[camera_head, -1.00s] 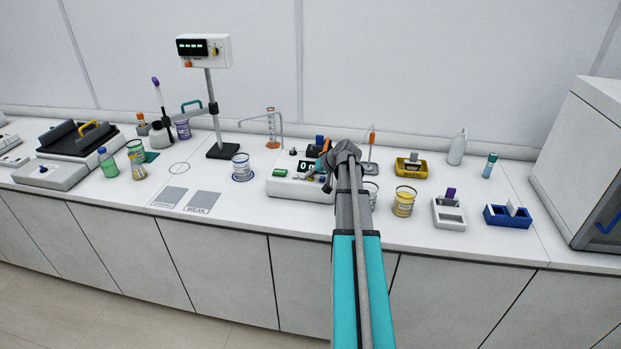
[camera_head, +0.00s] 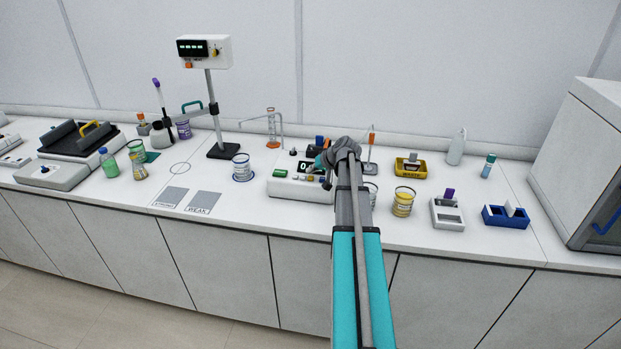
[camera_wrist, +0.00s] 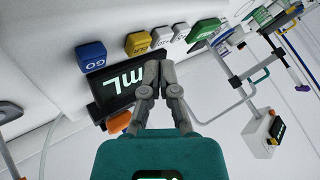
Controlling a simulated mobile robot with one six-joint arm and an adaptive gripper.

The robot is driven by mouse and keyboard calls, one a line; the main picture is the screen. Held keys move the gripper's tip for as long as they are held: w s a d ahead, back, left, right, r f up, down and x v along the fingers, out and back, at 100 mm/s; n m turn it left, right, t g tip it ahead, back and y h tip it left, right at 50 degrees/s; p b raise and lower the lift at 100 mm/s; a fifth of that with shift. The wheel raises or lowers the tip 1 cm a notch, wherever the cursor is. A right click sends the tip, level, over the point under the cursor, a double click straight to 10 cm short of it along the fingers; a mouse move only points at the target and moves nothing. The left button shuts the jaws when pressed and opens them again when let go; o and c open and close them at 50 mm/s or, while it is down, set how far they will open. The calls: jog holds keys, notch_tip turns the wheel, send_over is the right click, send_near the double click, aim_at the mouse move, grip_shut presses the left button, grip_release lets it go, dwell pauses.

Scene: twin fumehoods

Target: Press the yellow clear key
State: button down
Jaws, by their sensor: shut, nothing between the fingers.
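The yellow key (camera_wrist: 137,43) sits in a row of keys on a white device, between a blue GO key (camera_wrist: 91,56) and a white key (camera_wrist: 162,36) in the wrist view. My gripper (camera_wrist: 158,68) is shut and empty. Its fingertips appear over the edge of the dark display reading "mL" (camera_wrist: 118,80), beside the key row and offset from the yellow key in the picture. I cannot tell their height above the device. In the head view the white device (camera_head: 292,190) stands mid-bench, partly behind my arm, and I cannot make out the yellow key there.
A green key or block (camera_wrist: 203,29) ends the row. In the head view, a beaker with yellow contents (camera_head: 403,202) and a white rack (camera_head: 447,214) stand right of my arm. A beaker (camera_head: 241,168) stands left of the device. The bench front near the device is clear.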

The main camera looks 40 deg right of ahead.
aim_at(311, 178)
jog(key=shift+r+p, duration=2.45)
jog(key=shift+r, duration=0.05)
jog(key=a+f+n+g, duration=0.2)
jog(key=a+g, duration=0.1)
jog(key=a, duration=1.2)
jog(key=s+a+f+n+g+h, duration=0.1)
jog(key=s+a+g, duration=0.1)
jog(key=s+a, duration=0.3)
jog(key=s+a+f+n+g, duration=0.1)
jog(key=s+a, duration=0.5)
jog(key=a, duration=0.8)
jog(key=s+a+f+n+g+h, duration=0.1)
jog(key=s+a+g, duration=0.1)
jog(key=s+a, duration=0.3)
jog(key=a, duration=0.4)
jog(key=shift+s+a+f+n+g+h, duration=0.2)
jog(key=shift+s+f+n+g+h, duration=0.1)
jog(key=shift+f+n+g, duration=0.1)
jog(key=shift+w, duration=0.1)
